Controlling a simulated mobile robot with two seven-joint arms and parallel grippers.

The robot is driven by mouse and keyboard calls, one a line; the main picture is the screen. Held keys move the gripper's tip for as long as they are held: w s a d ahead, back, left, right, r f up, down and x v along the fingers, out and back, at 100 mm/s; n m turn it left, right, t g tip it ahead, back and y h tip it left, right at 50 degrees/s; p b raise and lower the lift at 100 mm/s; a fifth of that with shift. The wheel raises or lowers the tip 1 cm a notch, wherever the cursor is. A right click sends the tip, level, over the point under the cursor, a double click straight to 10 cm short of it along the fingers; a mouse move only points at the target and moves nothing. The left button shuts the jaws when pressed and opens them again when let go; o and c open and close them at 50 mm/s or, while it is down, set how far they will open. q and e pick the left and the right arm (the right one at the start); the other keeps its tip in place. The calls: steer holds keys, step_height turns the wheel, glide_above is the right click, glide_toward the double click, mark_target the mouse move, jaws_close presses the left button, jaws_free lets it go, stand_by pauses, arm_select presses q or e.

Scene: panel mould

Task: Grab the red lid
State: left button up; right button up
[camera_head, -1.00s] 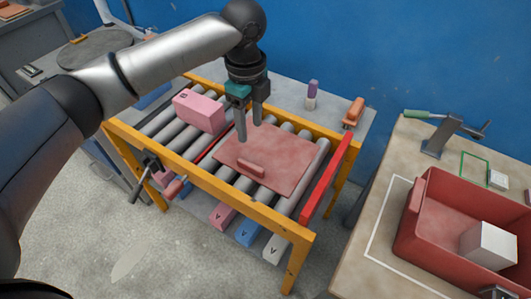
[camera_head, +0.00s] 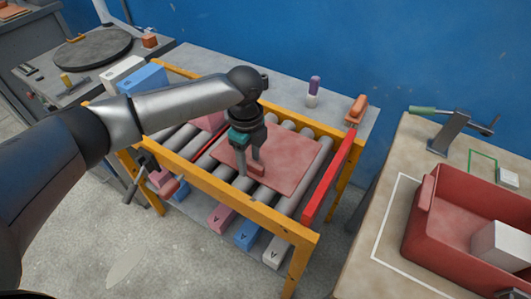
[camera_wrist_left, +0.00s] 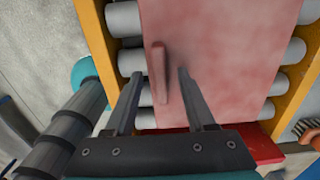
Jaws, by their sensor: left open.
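The red lid (camera_head: 285,160) is a flat, faded-red panel lying on the grey rollers of a yellow-framed conveyor. It has a small raised bar handle, which shows clearly in the left wrist view (camera_wrist_left: 159,72). My left gripper (camera_head: 250,172) is open and points down over the lid, at its handle. In the left wrist view the two fingers (camera_wrist_left: 160,76) stand on either side of the handle, with a gap on both sides. I cannot tell how far the tips are above the lid. In the head view the fingers partly hide the handle. My right gripper is not in view.
A red stop bar (camera_head: 328,178) runs along the conveyor's right end. A pink block (camera_head: 208,121) sits on the rollers behind my arm. Several blocks lie on the shelf below. A red bin (camera_head: 455,235) with a white block stands on the right bench. A blue wall is behind.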

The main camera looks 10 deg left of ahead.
arm_select(q)
jaws_close()
stand_by(0.4)
stand_by(0.4)
